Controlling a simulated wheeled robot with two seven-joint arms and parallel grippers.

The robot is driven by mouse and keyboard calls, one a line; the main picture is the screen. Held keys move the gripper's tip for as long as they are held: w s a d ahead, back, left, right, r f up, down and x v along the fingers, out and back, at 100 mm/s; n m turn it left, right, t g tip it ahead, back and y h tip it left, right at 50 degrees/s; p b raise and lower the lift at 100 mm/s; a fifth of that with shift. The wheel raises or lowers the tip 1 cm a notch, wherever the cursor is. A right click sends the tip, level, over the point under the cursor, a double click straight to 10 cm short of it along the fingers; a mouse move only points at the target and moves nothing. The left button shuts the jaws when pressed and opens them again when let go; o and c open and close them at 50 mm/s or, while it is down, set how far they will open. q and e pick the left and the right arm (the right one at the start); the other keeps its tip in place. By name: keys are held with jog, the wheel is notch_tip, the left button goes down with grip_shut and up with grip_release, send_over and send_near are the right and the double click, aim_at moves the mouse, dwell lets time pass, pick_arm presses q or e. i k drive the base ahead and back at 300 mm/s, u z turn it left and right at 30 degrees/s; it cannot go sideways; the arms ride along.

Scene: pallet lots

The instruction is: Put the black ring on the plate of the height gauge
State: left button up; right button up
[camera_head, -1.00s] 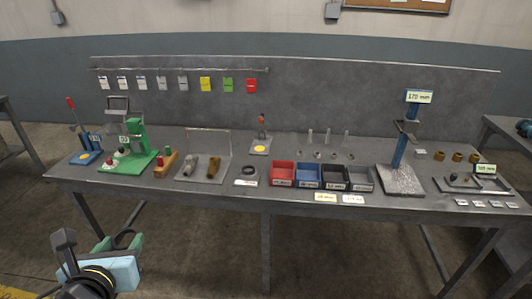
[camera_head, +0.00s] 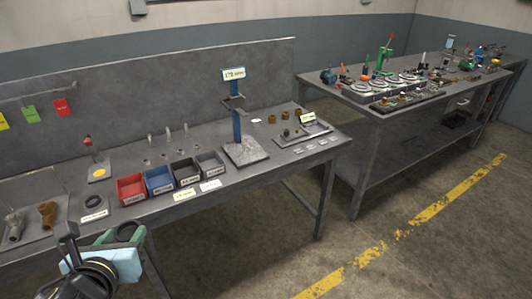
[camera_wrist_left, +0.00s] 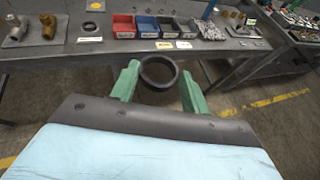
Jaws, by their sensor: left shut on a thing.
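My left gripper (camera_head: 128,236) has green fingers and is shut on a black ring (camera_wrist_left: 158,72), which shows between the fingertips in the left wrist view. In the head view the ring (camera_head: 130,230) is partly hidden by the fingers. The gripper is in front of the bench's front edge, clear of the bench. The height gauge (camera_head: 237,125) has a blue column, a display on top and a grey speckled plate (camera_head: 246,153) at its foot. The plate is bare and stands to the right of the gripper. My right gripper is not in view.
Red, blue, black and grey bins (camera_head: 131,190) stand left of the gauge, with labels before them. A dark round piece (camera_head: 93,202) lies on a white-marked base further left. Brass parts (camera_head: 272,119) and a small gauge stand to the right. A second loaded bench (camera_head: 365,110) is at right.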

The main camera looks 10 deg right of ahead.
aim_at(244, 149)
jog(key=z, duration=0.45)
jog(key=i, duration=1.5)
